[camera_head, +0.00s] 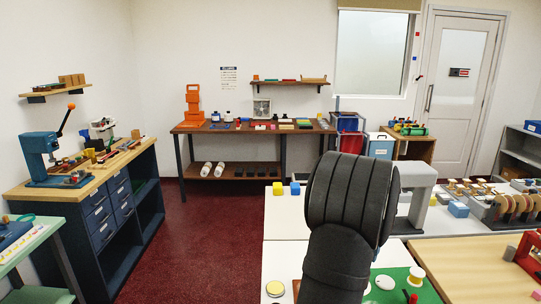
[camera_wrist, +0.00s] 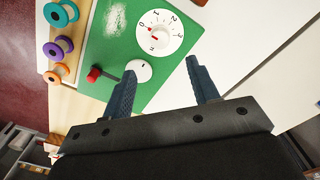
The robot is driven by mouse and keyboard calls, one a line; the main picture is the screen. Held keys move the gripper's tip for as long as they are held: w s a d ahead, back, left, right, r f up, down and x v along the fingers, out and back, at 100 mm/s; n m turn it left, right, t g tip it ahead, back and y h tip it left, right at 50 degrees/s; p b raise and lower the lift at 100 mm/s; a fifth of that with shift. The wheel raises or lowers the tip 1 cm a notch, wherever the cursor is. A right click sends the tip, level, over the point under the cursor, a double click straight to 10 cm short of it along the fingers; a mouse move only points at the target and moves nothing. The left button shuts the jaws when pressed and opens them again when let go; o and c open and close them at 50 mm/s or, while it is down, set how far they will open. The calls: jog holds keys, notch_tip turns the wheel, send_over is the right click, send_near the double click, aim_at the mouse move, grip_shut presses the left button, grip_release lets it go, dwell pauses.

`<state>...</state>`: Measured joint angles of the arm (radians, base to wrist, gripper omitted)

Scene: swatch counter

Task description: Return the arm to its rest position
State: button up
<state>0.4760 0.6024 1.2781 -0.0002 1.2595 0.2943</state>
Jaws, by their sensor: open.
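My arm (camera_head: 345,220) rises in the middle of the head view, with its dark rounded link in front of the white counter. My gripper (camera_wrist: 160,82) shows in the wrist view with its two dark fingers spread apart and nothing between them. Beyond the fingers lies a green board (camera_wrist: 115,40) with a white numbered dial (camera_wrist: 158,32), a smaller white knob (camera_wrist: 140,70) and a red knob (camera_wrist: 94,74). The fingers look apart from the board, though the gap is hard to judge. In the head view my gripper is hidden behind my arm.
The green board (camera_head: 405,289) lies at the front of the counter. Purple, teal and orange spools (camera_wrist: 59,46) stand beside it. A grey machine (camera_head: 421,180) stands right of my arm. Open floor (camera_head: 205,240) lies left.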

notch_tip(320, 180, up, 7)
notch_tip(320, 180, down, 18)
jog(key=shift+r, duration=0.15)
jog(key=shift+m, duration=0.3)
jog(key=m, duration=1)
jog(key=shift+m, duration=1.8)
